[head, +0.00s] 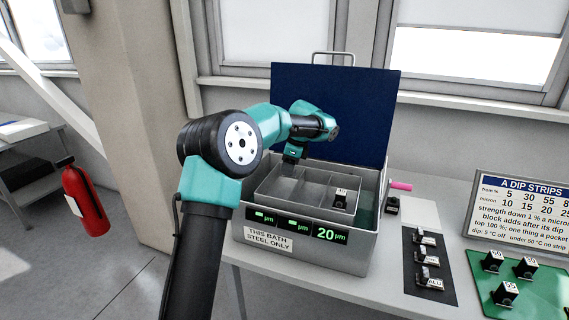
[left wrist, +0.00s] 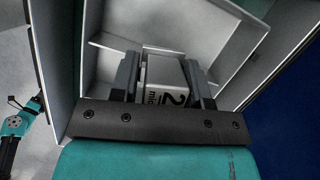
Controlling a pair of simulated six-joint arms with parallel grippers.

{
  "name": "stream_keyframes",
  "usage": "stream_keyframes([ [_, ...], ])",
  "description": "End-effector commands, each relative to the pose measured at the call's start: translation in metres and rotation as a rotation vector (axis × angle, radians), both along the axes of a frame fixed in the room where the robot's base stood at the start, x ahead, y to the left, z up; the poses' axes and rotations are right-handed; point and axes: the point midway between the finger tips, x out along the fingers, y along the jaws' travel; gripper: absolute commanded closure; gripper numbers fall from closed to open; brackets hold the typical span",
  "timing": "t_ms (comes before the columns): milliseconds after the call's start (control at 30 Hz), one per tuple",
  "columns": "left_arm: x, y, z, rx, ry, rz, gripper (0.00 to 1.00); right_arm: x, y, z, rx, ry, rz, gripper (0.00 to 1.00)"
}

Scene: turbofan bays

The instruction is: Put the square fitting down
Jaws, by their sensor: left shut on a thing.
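My left gripper (head: 291,158) is over the left compartment of the grey divided tray (head: 262,189) and points down. In the left wrist view the gripper (left wrist: 163,92) is shut on a small block (left wrist: 166,73) with a white face and black print, a large 2 and part of "micron". I take this to be the square fitting; its full shape is hidden between the fingers. The tray walls surround it in that view. Whether it touches the tray floor I cannot tell. My right gripper is not in view.
The tray sits in a steel bath (head: 308,256) with a raised blue lid (head: 330,105). A black labelled block (head: 340,198) stands in its right compartment. Several blocks stand on a dark strip (head: 430,286) and a green mat (head: 540,293). A sign (head: 520,205) stands behind the mat.

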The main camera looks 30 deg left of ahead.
Motion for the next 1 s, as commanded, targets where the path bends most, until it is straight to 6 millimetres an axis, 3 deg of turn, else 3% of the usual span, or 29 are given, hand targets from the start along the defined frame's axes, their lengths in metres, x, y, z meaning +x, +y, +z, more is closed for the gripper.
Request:
stream_keyframes([
  [367, -0.039, -0.085, 0.0, -0.001, 0.0, 0.492, 0.88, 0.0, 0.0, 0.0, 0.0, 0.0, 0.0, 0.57],
  [700, -0.086, -0.153, 0.0, -0.001, 0.0, 0.959, 0.88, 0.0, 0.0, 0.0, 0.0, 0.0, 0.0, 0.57],
  [1000, -0.112, -0.184, -0.001, -0.001, -0.001, 1.195, 0.88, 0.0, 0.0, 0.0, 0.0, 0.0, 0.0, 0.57],
])
